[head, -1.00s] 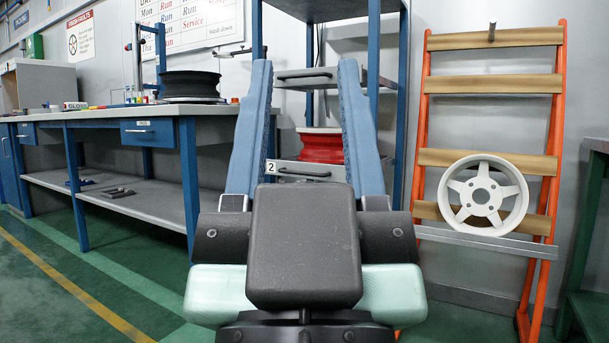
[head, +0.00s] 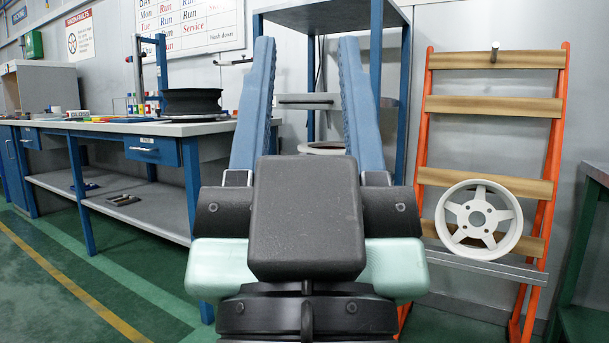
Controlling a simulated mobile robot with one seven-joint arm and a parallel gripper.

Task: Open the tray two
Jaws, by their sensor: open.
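My gripper (head: 306,42) is open and empty. Its two long blue fingers point up and away, with a wide gap between them. Through the gap I see a grey handle bar (head: 306,101) on the blue-framed shelf unit (head: 345,14). Below it is a pale wheel rim (head: 322,148), mostly covered by my gripper's body. Tray two's "2" label and handle cannot be seen now; my gripper blocks that part of the unit. I cannot tell how far the fingertips are from the unit.
A workbench (head: 130,127) with a dark wheel (head: 191,102) and small items stands at the left. An orange rack (head: 495,105) holding a white wheel (head: 478,219) stands at the right. Green floor (head: 130,310) is open at the lower left.

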